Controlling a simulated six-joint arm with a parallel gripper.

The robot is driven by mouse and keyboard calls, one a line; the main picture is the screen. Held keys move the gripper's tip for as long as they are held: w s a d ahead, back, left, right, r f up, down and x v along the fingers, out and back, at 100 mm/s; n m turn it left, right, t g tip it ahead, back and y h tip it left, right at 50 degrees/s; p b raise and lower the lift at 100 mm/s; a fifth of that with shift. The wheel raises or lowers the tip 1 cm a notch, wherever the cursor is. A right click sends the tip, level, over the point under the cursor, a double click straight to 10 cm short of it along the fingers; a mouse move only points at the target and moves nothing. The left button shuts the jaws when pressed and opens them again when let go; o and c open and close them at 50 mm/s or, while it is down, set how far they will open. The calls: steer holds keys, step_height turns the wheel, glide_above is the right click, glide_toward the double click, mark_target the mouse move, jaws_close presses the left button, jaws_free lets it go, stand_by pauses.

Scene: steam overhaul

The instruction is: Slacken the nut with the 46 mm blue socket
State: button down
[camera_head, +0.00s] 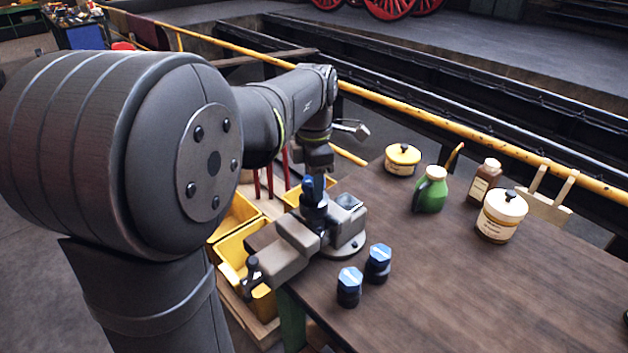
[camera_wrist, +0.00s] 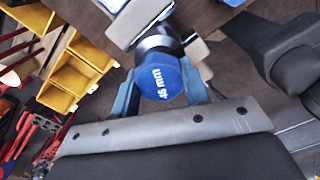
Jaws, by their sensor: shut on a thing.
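A blue-topped socket (camera_wrist: 160,82) marked 46 mm sits between the two blue fingers of my gripper (camera_wrist: 160,98) in the wrist view. My gripper is shut on it. In the head view, my gripper (camera_head: 314,183) is over the grey bench vise (camera_head: 283,256), and the dark lower body of the socket (camera_head: 314,213) stands upright at the vise jaws. The nut is not visible; the socket and jaws hide that spot. I cannot tell how far the socket sits over it.
Two more blue-topped sockets (camera_head: 349,287) (camera_head: 378,263) stand on the wooden bench (camera_head: 450,290) in front of the vise. A green jug (camera_head: 431,192), a brown bottle (camera_head: 484,183) and cream pots (camera_head: 502,216) (camera_head: 402,159) stand farther right. Yellow bins (camera_head: 238,215) are left of the bench.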

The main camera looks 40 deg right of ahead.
stand_by(0.3)
steer(key=shift+n, duration=0.5)
steer(key=shift+m, duration=0.4)
steer(key=shift+r, duration=0.15)
steer(key=shift+r, duration=1.95)
steer(key=shift+r, duration=2)
